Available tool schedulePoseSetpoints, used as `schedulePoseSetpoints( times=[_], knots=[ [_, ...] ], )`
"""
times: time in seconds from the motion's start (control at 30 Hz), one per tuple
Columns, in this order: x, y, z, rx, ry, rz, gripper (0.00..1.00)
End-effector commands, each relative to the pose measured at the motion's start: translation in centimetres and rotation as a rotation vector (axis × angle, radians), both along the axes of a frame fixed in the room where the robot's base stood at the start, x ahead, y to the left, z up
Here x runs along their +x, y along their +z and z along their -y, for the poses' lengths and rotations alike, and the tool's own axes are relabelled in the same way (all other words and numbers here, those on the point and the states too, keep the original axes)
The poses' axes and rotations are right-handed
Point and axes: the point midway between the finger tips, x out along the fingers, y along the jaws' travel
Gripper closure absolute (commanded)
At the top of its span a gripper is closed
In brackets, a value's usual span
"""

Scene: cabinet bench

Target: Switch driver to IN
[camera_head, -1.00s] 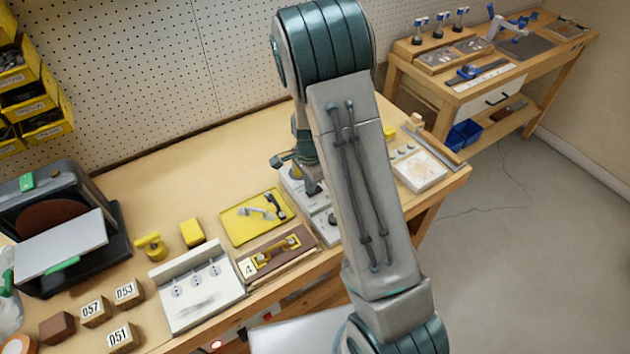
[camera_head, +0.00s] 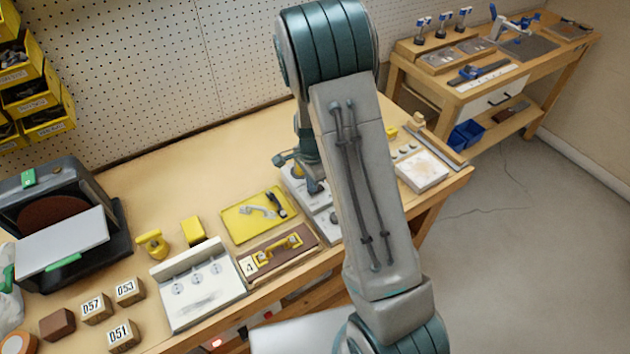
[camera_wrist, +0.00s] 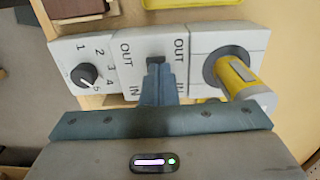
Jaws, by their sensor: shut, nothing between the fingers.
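In the wrist view, a pale switch plate (camera_wrist: 140,50) has OUT printed toward its upper end and IN toward its lower end, on both sides. A dark switch part (camera_wrist: 155,60) shows in its middle, just beyond my fingertips. My gripper (camera_wrist: 156,68) is shut with nothing between its fingers and points at this dark part. I cannot tell whether they touch. The fingers cover the lower middle of the plate, so the switch's exact position is unclear. In the head view, my arm hides much of the plates (camera_head: 322,208).
Left of the switch is a black knob (camera_wrist: 88,75) on a plate numbered 1 to 5. Close on the right, a yellow cylindrical handle (camera_wrist: 238,75) sticks out of a grey ring. A yellow tray (camera_head: 238,228) and a white three-socket panel (camera_head: 200,290) lie left of my arm.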

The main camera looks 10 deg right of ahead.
Motion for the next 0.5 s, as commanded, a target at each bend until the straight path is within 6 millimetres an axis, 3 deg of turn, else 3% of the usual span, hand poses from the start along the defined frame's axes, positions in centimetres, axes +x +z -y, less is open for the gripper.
schedulePoseSetpoints(
  times=[0.13,0.5],
  knots=[
    [0.1,-0.12,1.25,-0.007,-0.009,-0.002,1.0],
    [0.22,0.23,1.02,-0.006,-0.003,0.001,1.0]
  ],
)
